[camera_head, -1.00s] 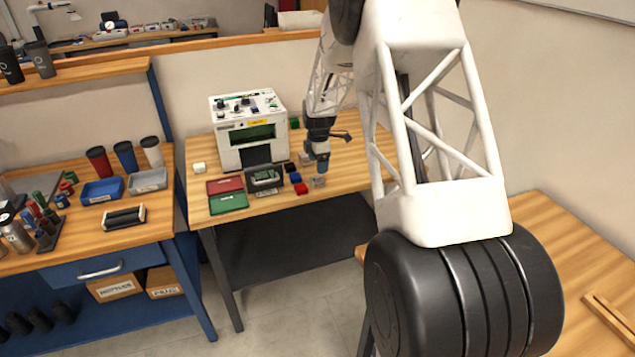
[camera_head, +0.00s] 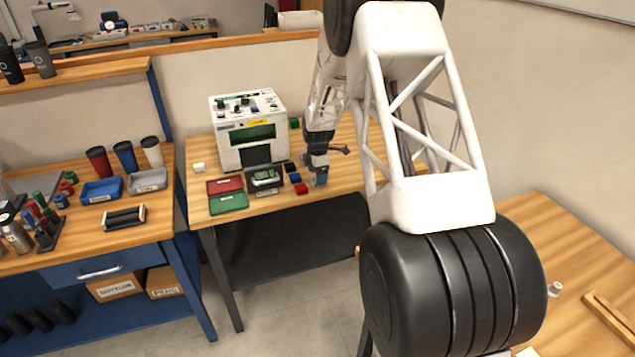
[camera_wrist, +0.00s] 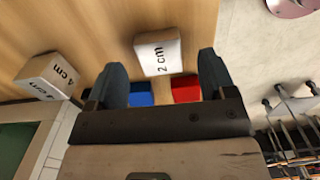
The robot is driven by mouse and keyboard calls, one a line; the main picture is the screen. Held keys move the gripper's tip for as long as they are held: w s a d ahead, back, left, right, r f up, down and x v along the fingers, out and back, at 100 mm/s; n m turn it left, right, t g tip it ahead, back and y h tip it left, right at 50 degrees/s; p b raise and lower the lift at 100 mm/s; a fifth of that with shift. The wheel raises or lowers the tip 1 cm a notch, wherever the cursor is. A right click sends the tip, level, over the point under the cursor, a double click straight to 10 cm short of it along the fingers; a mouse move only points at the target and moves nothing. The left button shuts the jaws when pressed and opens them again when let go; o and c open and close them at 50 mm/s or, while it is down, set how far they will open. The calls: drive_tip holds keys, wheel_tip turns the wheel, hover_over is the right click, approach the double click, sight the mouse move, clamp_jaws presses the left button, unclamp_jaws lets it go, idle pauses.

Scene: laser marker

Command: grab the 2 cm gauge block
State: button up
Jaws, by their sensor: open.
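The 2 cm gauge block (camera_wrist: 158,56) is a pale block with "2 cm" in black on its face. In the wrist view it lies on the wooden table, between and slightly beyond the fingertips. My gripper (camera_wrist: 160,66) is open, its two dark fingers on either side of the block with a visible gap on each side. Whether it is low enough to be level with the block I cannot tell. In the head view my gripper (camera_head: 320,180) is over the table's front right part and the block is hidden behind it.
A block marked 4 cm (camera_wrist: 48,76) lies left in the wrist view. A blue block (camera_wrist: 140,95) and a red block (camera_wrist: 186,88) lie close by the fingers. The white laser marker (camera_head: 233,158), a red tray (camera_head: 225,186) and a green tray (camera_head: 229,202) stand to the left.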

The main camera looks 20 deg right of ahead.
drive_tip(key=shift+f, duration=1.05)
drive_tip(key=shift+c, duration=0.4)
drive_tip(key=c, duration=1)
